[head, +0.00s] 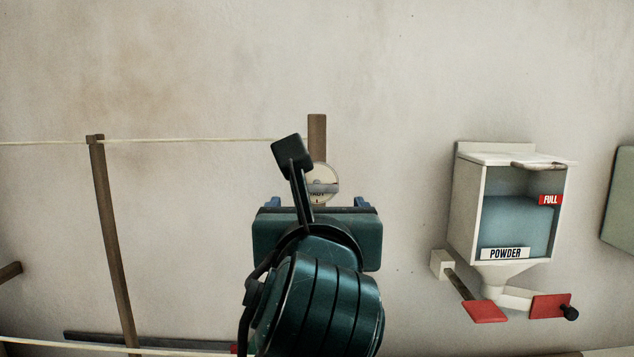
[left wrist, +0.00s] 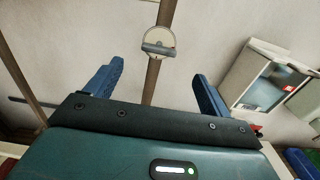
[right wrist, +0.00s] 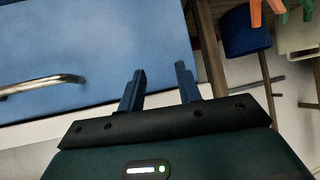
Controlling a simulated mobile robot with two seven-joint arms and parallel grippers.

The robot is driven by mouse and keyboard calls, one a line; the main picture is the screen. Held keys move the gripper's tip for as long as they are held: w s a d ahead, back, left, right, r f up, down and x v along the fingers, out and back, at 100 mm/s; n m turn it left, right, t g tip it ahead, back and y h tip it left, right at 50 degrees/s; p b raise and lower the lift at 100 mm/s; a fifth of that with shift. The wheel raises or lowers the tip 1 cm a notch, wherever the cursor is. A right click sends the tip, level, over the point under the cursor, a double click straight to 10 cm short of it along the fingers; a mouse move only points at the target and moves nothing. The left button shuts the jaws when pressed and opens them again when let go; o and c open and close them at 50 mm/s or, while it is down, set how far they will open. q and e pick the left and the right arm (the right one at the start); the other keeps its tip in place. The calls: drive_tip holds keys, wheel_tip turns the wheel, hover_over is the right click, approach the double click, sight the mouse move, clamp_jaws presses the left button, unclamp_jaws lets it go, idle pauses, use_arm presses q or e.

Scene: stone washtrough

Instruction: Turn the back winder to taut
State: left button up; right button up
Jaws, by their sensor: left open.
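The back winder (head: 325,178) is a pale round dial with a grey bar handle, on a brown wooden post (head: 317,130) against the wall. In the head view my left arm partly covers it and its lettering is not readable. In the left wrist view the winder (left wrist: 158,42) shows whole, its grey bar lying nearly level across it. My left gripper (head: 318,203) is open and empty; in the left wrist view its blue fingers (left wrist: 158,72) stand apart, short of the winder. My right gripper (right wrist: 160,70) is open and empty, seen only in its wrist view.
A pale cord (head: 200,140) runs from a left post (head: 112,230) to the winder's post. A powder dispenser (head: 510,205) with red paddles hangs at right. The right wrist view shows a blue panel (right wrist: 110,45) with a metal handle, and a blue container (right wrist: 245,32).

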sight(317, 188)
use_arm(q)
drive_tip(key=w+p, duration=0.2)
drive_tip(key=w, duration=0.9)
drive_tip(key=shift+w, duration=0.25)
drive_tip(key=c, duration=1)
drive_tip(key=shift+a+n, duration=0.1)
drive_tip(key=shift+n, duration=3.3)
drive_tip(key=shift+f, duration=0.1)
